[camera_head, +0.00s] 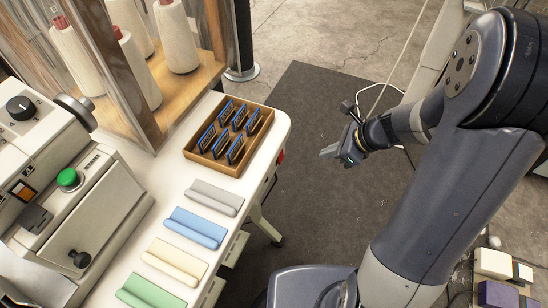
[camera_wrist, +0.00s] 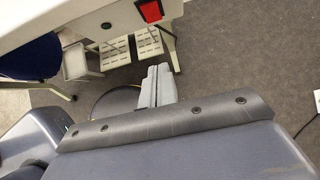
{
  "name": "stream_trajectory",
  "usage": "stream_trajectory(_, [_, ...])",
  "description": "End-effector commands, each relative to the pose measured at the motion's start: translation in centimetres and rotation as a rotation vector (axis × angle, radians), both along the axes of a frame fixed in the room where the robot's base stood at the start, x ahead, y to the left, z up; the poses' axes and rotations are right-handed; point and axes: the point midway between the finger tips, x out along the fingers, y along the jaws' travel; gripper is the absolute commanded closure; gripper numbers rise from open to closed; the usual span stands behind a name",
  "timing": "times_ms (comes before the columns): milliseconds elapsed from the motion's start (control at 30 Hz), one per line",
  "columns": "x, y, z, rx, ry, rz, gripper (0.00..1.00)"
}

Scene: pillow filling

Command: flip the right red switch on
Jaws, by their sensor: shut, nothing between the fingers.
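A red switch (camera_wrist: 150,10) sits on the side edge of the white table, at the top of the wrist view. In the head view a small red part (camera_head: 281,156) shows on the table's right edge, partly turned away. My gripper (camera_head: 328,152) is off to the right of the table edge, apart from it. In the wrist view my gripper's fingers (camera_wrist: 158,75) are together and empty, below the red switch and not touching it. I cannot tell the switch's on or off position.
The white table (camera_head: 262,121) carries a wooden tray (camera_head: 212,157) of blue-edged cards and several folded cloths, including a grey one (camera_head: 214,197). A machine with a green button (camera_head: 68,178) stands at left. A dark mat (camera_head: 312,215) covers the clear floor right of the table.

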Motion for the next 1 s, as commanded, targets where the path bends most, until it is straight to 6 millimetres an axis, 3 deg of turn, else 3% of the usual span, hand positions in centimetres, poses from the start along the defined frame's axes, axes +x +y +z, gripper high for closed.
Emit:
stream_trajectory(467, [0.1, 0.0, -0.5, 0.001, 0.000, -0.005, 1.00])
stream_trajectory(1000, [2.2, 6.0, -8.3, -0.001, 0.001, -0.002, 1.00])
